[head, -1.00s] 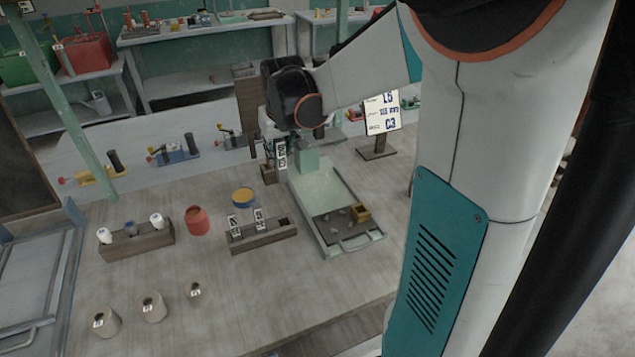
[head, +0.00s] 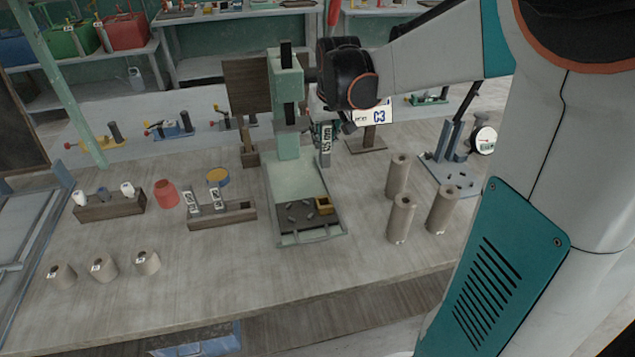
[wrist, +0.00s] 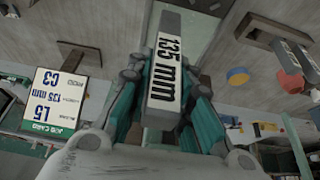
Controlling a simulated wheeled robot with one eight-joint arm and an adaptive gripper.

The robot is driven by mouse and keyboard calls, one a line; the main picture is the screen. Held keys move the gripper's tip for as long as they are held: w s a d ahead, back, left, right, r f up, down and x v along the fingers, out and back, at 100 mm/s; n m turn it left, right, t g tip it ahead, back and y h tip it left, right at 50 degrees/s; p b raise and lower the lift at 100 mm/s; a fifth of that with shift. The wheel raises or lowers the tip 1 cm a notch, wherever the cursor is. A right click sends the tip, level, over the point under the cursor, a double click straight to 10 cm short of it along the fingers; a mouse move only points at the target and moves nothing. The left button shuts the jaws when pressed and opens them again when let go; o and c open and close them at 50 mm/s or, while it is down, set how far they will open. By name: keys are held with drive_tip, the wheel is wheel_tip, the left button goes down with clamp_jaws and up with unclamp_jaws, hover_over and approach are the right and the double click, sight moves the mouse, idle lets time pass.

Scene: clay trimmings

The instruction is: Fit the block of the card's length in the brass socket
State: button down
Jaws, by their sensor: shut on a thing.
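My gripper (head: 328,122) is shut on a grey block (wrist: 165,75) with a white label reading "135 mm". In the head view the block (head: 325,150) hangs roughly upright, beside the column of the green press and behind the brass socket. The brass socket (head: 323,203) sits at the right of the dark plate on the press's pale green base (head: 300,180). The job card (head: 374,116) stands behind to the right; in the wrist view the card (wrist: 60,98) appears inverted and reads L5, 135 mm, C3.
Two labelled blocks stand in a wooden rack (head: 240,216) left of the press. Small grey trimmings (head: 292,214) lie beside the socket. Tall clay cylinders (head: 402,218) stand to its right, with a dial gauge stand (head: 455,150) beyond.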

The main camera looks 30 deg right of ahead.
wheel_tip(320, 180, down, 16)
drive_tip(key=b, duration=0.5)
drive_tip(key=shift+f, duration=0.25)
drive_tip(key=c, duration=1.8)
unclamp_jaws()
drive_tip(key=shift+f, duration=0.15)
drive_tip(key=shift+c, duration=0.2)
drive_tip(key=o, duration=0.4)
drive_tip(key=p+v, duration=0.4)
drive_tip(key=v, duration=0.8)
drive_tip(key=shift+r, duration=0.25)
drive_tip(key=shift+a, duration=0.15)
